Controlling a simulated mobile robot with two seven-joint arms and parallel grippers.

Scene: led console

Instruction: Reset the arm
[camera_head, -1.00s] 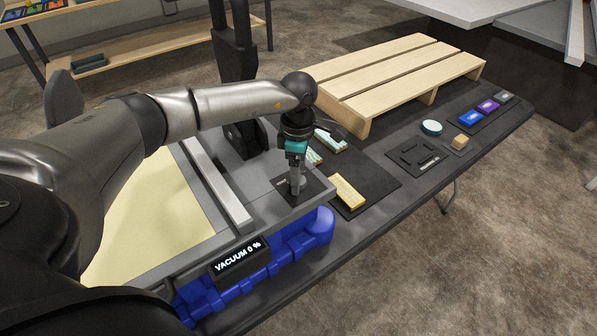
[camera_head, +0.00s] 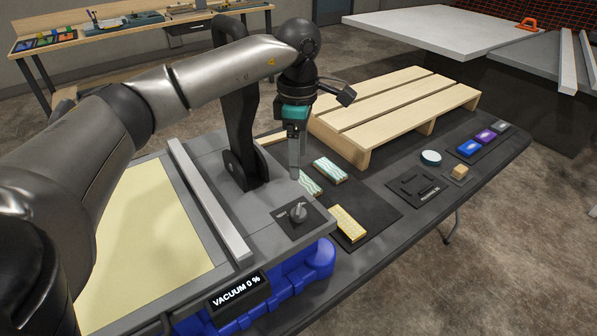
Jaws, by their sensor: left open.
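My left arm reaches in from the left, and its gripper (camera_head: 296,172) hangs pointing down above the machine's right edge. The gripper is open and empty, apart from the small grey knob (camera_head: 298,211) on a dark plate below it. The machine (camera_head: 203,155) has a pale yellow bed (camera_head: 150,225) and a light metal bar (camera_head: 208,198) across it. A display (camera_head: 238,290) on the front reads "VACUUM 0 %". My right gripper is not in view.
A wooden pallet (camera_head: 400,105) stands on the dark table behind. Two striped teal blocks (camera_head: 330,170) and a yellow block (camera_head: 348,223) lie right of the machine.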

